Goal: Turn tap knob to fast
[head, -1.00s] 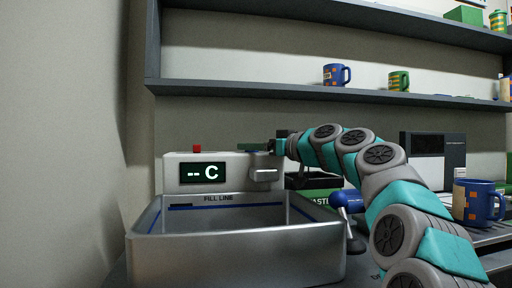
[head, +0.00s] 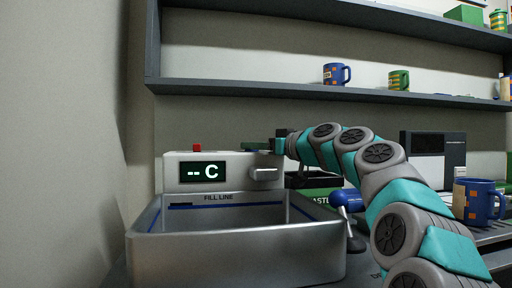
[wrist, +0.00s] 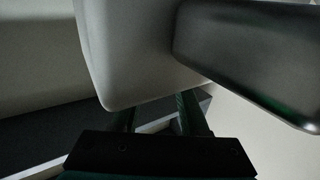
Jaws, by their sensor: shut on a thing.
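The white tap unit (head: 225,158) stands at the back of the metal sink. It carries a dark display (head: 202,172) reading "-- C", a red button (head: 197,148) on top and a grey spout-like block (head: 264,174) at its right front. My gripper (head: 256,146) reaches in from the right, its green fingers level with the unit's top right edge. In the wrist view the fingers of my gripper (wrist: 158,112) run behind the white body (wrist: 135,50), with a grey block (wrist: 250,55) at right. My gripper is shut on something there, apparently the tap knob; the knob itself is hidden.
The sink basin (head: 235,245) with a fill line is in front of the unit. A blue-handled lever (head: 348,200) and a dark green box (head: 318,182) stand to its right. A blue mug (head: 480,203) is far right. Shelves with mugs hang above.

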